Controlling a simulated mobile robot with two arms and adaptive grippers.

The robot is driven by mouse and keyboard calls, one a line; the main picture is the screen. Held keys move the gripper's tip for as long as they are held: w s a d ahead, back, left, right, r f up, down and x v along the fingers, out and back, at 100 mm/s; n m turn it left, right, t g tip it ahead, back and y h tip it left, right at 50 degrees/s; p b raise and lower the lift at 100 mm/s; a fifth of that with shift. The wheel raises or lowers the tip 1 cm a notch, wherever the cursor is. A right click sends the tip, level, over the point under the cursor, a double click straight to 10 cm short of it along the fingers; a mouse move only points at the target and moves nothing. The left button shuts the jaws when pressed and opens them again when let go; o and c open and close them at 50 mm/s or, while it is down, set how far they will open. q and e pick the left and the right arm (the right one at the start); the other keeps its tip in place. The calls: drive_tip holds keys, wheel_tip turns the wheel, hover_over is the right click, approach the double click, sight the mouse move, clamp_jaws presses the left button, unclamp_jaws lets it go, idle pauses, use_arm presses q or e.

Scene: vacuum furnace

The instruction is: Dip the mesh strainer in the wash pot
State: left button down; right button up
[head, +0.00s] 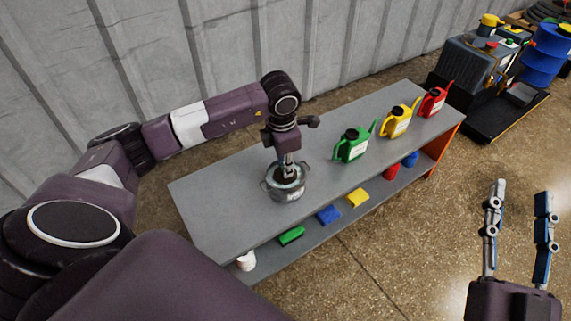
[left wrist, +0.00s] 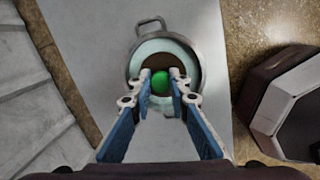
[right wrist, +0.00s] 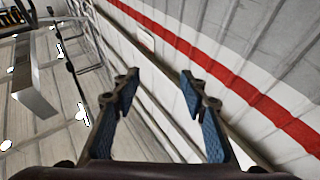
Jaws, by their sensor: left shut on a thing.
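The metal wash pot (head: 288,195) stands on the grey table, with side handles and a white label. In the left wrist view the pot (left wrist: 137,66) has a pale inner wall and a dark brown middle. My left gripper (head: 288,172) points down into the pot's mouth. It is shut on a green round knob (left wrist: 160,82), which I take to be the top of the mesh strainer's handle. The strainer's mesh cannot be made out; fingers and pot hide it. My right gripper (head: 517,205) is open and empty, off the table at right; its spread fingers show in the right wrist view (right wrist: 157,85).
Green (head: 352,146), yellow (head: 396,125) and red (head: 432,103) cans stand along the table to the right of the pot. Sponges (head: 328,215) and other small items lie on the lower shelf. A corrugated wall (head: 200,60) runs behind. The table left of the pot is clear.

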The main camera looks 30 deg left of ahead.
use_arm(q)
drive_tip(key=shift+f+b, duration=0.3)
drive_tip(key=shift+f, duration=0.2)
drive_tip(key=shift+f+b, duration=0.3)
drive_tip(key=shift+f, duration=0.2)
use_arm(e)
drive_tip(key=s+r+t+y, duration=0.1)
drive_tip(key=s+r+t, duration=0.2)
drive_tip(key=r, duration=0.3)
drive_tip(key=shift+s+t, duration=0.3)
drive_tip(key=shift+s, duration=0.05)
drive_tip(key=shift+d, duration=0.1)
idle(1.3)
idle(1.3)
